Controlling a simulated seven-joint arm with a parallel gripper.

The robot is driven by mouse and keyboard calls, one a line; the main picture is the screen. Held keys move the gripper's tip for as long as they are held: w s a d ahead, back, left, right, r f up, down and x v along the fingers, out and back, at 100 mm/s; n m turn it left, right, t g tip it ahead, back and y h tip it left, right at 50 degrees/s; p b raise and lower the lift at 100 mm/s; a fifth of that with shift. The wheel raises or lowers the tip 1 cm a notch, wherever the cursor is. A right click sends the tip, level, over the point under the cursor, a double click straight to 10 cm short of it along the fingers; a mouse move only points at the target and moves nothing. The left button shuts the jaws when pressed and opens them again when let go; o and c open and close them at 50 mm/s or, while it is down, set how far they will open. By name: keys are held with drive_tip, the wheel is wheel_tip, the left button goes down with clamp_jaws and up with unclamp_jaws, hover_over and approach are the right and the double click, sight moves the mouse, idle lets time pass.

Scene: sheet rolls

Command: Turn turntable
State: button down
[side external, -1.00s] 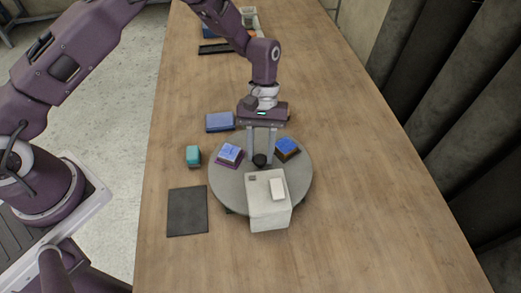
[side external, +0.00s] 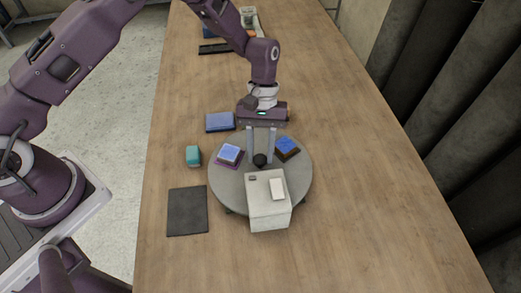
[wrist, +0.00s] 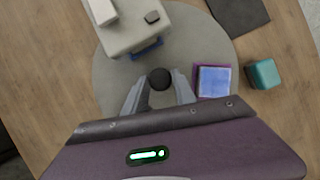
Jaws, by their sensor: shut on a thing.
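The round grey turntable (side external: 226,190) lies on the wooden table. A black round knob (side external: 260,161) stands near its middle and also shows in the wrist view (wrist: 160,79). My gripper (side external: 261,160) points down over the turntable, with its fingers (wrist: 160,90) on either side of the knob, shut on it. On the turntable are a white box (side external: 268,208) with a pale block on top, a blue-topped block on a purple base (side external: 229,154), and a blue-topped block on a dark base (side external: 287,147).
A teal block (side external: 193,156), a dark flat mat (side external: 187,211) and a blue box (side external: 220,122) lie left of and behind the turntable. Black and blue items (side external: 215,48) are at the far end. The table's right side is clear.

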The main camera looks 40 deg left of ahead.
drive_tip(key=shift+r+n, duration=0.1)
drive_tip(key=shift+n, duration=0.2)
drive_tip(key=shift+s+a+n+t+h, duration=0.1)
drive_tip(key=shift+n+t+h, duration=0.35)
drive_tip(key=shift+n, duration=0.95)
drive_tip(key=shift+a+n+t+h, duration=0.1)
drive_tip(key=shift+n+t+h, duration=0.3)
drive_tip(key=shift+n, duration=1)
drive_tip(key=shift+s+n+t+h, duration=0.15)
drive_tip(key=shift+n+t, duration=0.55)
drive_tip(key=shift+n, duration=0.85)
drive_tip(key=shift+s+n+t+h, duration=0.1)
drive_tip(key=shift+n+t, duration=0.55)
drive_tip(key=shift+n, duration=0.9)
drive_tip(key=shift+s+n+t, duration=0.1)
drive_tip(key=shift+n+t, duration=0.4)
drive_tip(key=shift+n, duration=0.95)
drive_tip(key=shift+s+n+t, duration=0.1)
drive_tip(key=shift+n+t, duration=0.4)
drive_tip(key=shift+n, duration=0.95)
drive_tip(key=shift+s+d+n+t+y, duration=0.1)
drive_tip(key=shift+n+t+y, duration=0.35)
drive_tip(key=shift+n, duration=0.75)
drive_tip(key=shift+s+d+n+t+y, duration=0.1)
drive_tip(key=shift+n+t+y, duration=0.15)
drive_tip(key=shift+n+y, duration=0.65)
drive_tip(key=shift+n, duration=0.8)
drive_tip(key=c, duration=1)
unclamp_jaws()
